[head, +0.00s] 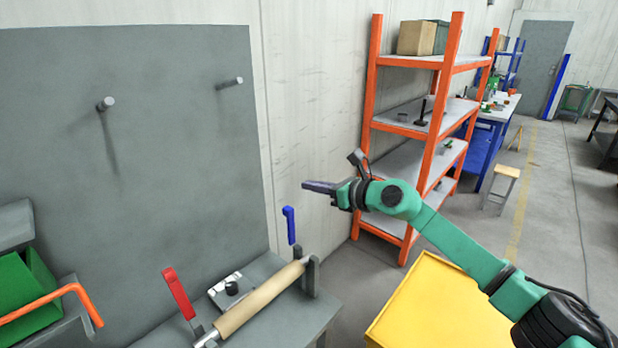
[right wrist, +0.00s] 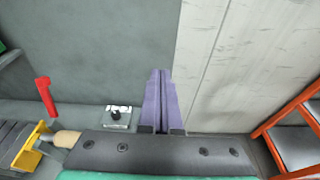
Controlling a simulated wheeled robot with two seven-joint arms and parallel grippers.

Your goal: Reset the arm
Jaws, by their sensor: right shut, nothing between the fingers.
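My right gripper (head: 318,187) is held in the air in front of the pale wall, its arm reaching in from the lower right. Its two fingers lie together, shut and empty. In the right wrist view the shut fingers (right wrist: 160,100) point toward the edge between the grey panel and the wall. No object touches them. My left gripper does not show in either view.
A grey bench (head: 285,330) carries a wooden roller (head: 262,297), a red lever (head: 178,293) and a blue lever (head: 289,225). Orange shelves (head: 445,75) stand behind my right arm. A yellow cabinet (head: 430,305) lies below it. Air around the gripper is clear.

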